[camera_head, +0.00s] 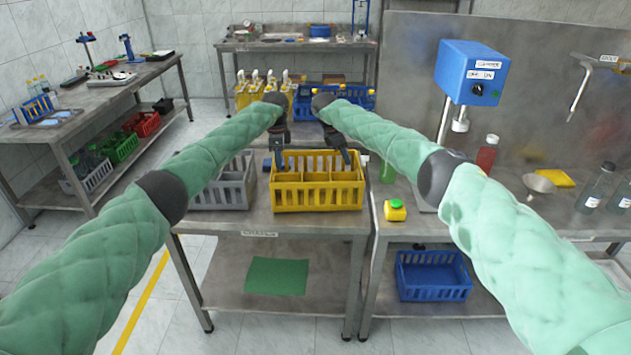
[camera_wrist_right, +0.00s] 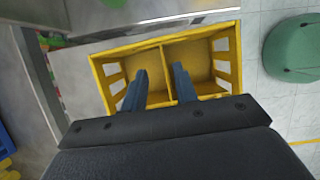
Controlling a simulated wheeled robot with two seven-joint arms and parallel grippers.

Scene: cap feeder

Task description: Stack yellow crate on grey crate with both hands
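The yellow crate (camera_head: 317,198) stands upright on the middle table, with dividers inside. The grey crate (camera_head: 222,196) stands just left of it on the same table, partly hidden behind my left arm. My left gripper (camera_head: 275,158) points down at the yellow crate's back left, and its fingers look apart. My right gripper (camera_head: 341,156) is over the crate's back right. In the right wrist view, my right gripper's fingers (camera_wrist_right: 157,88) are spread above the yellow crate (camera_wrist_right: 118,45), with nothing visible held between them. Whether either gripper touches the rim cannot be told.
A yellow and green container (camera_head: 396,211) and a green bottle (camera_head: 387,172) stand right of the yellow crate. A blue machine (camera_head: 471,73) stands further right. A blue crate (camera_head: 433,277) sits on the lower shelf. More yellow and blue crates are behind my grippers.

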